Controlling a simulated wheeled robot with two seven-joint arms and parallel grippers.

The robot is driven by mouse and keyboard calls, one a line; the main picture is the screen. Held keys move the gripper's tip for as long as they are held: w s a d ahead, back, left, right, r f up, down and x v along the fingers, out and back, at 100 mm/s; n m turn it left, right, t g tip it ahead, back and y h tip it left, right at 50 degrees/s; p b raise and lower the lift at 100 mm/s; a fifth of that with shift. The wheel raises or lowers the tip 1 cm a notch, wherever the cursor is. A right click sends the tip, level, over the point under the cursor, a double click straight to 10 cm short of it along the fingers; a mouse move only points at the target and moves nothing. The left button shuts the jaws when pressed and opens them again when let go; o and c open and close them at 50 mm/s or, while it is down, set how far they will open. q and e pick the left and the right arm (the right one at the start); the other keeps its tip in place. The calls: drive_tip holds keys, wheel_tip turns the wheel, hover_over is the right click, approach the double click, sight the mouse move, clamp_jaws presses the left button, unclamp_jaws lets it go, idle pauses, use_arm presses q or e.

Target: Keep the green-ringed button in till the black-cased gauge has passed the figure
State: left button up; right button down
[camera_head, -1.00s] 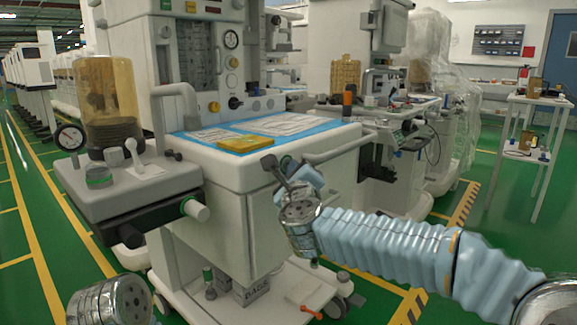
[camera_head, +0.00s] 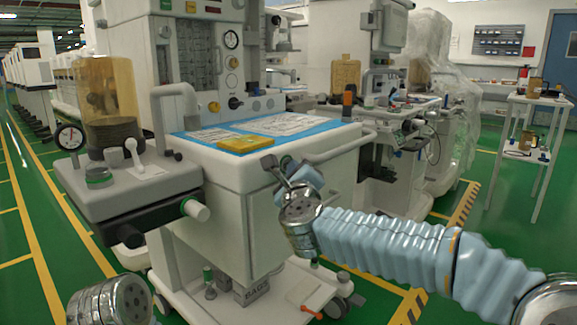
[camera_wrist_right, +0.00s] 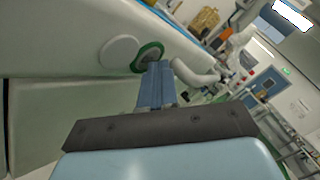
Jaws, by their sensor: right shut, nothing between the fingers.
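The green-ringed button (camera_wrist_right: 149,56) shows in the right wrist view on the pale cart's side, with a dark centre and a green ring. A plain pale disc sits left of it. My right gripper (camera_wrist_right: 158,66) is shut and empty, its blue fingertips at the button's lower edge; I cannot tell whether they press it. My left gripper is out of view.
The cart top (camera_head: 225,165) has a yellow packet (camera_head: 240,144) and papers on a blue sheet. A curved cart rail (camera_head: 343,150) runs right of the right gripper. Another round gauge (camera_head: 231,39) is on the back panel.

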idle(0.3)
drive_tip(key=shift+s+d+b, duration=0.5)
drive_tip(key=shift+d+b, duration=0.05)
drive_tip(key=shift+d, duration=0.15)
drive_tip(key=s+d+b, duration=0.1)
drive_tip(key=d, duration=0.1)
drive_tip(key=s+d+b, duration=0.1)
drive_tip(key=s+d, duration=0.1)
idle(0.3)
